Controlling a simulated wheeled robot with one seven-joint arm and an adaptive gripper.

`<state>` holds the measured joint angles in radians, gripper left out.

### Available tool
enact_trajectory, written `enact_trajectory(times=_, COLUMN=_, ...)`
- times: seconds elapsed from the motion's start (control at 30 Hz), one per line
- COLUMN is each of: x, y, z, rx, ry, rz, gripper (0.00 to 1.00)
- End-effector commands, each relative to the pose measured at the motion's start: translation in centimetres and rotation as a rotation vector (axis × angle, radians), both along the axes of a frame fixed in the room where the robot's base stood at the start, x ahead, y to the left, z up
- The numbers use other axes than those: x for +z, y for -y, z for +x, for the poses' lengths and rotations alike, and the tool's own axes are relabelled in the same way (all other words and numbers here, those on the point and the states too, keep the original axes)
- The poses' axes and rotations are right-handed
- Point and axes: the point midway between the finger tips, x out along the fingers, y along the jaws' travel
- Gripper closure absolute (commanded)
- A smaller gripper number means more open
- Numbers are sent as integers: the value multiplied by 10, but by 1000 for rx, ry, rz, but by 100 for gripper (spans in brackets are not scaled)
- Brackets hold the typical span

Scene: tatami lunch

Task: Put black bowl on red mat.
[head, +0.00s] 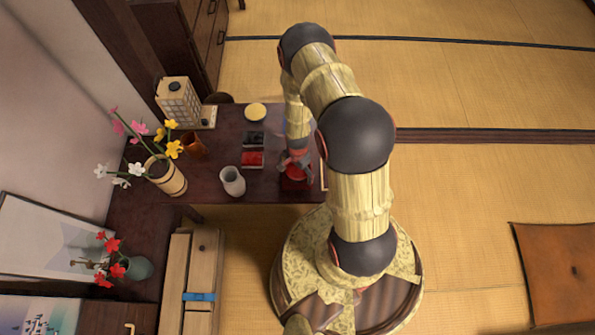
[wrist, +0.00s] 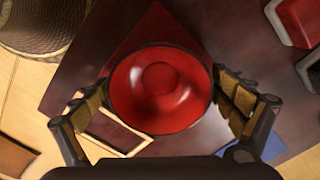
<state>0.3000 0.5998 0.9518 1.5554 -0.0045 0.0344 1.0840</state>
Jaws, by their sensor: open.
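A round bowl with a glossy red inside (wrist: 160,90) sits between my gripper's fingers in the wrist view. Its outer side is hidden, so I cannot see black on it. The dark red mat (wrist: 155,27) lies under it on the table, its corner showing above the bowl. The bowl appears to be over the mat; whether it touches is hard to tell. My gripper (wrist: 166,98) is open, one finger on each side of the bowl. In the head view my gripper (head: 295,160) is low over the red mat (head: 297,186), partly hiding the bowl.
On the dark table, a black box (head: 254,138) and a red box (head: 252,159) lie left of my gripper.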

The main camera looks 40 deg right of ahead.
Motion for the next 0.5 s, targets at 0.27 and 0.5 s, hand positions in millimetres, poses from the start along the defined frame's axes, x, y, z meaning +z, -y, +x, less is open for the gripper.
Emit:
enact_trajectory(times=0.27, x=8, y=0, z=1, rx=0, ry=1, rz=0, gripper=5)
enact_trajectory(times=0.5, x=54, y=0, z=1, rx=0, ry=3, rz=-1, gripper=5)
